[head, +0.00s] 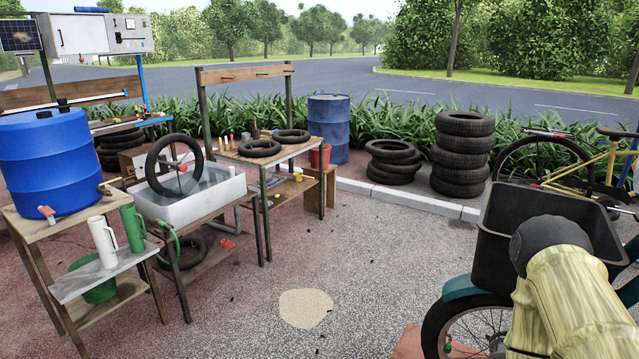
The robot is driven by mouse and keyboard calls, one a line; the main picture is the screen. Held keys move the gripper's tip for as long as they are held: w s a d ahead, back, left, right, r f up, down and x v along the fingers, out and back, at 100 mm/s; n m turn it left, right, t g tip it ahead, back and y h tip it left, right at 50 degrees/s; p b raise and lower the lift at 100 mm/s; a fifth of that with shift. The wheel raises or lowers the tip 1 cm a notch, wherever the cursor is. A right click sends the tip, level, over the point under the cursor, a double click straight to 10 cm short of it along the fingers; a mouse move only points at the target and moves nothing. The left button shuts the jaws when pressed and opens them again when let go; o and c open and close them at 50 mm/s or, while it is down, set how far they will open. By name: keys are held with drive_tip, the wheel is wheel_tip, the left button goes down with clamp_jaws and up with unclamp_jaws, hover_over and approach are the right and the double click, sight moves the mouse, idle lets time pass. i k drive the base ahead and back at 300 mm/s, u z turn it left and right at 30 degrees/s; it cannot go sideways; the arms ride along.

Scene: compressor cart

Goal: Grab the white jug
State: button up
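The white jug (103,242) stands upright on a small grey side shelf (75,284) at the left, below and in front of the blue barrel's table. Its handle shows on its right side, towards a green jug (133,228) standing close beside it. The lower part of the white jug is in plain view and nothing covers it. My gripper is not in view.
A large blue barrel (52,160) stands on the wooden table behind the jugs. A white water basin (190,196) with a wheel is just right of them. A black crate (490,240) is at right. The gravel between is free.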

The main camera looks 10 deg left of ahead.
sight(99, 230)
drive_tip(key=u, duration=0.6)
drive_tip(key=i, duration=1.3)
drive_tip(key=u, duration=0.95)
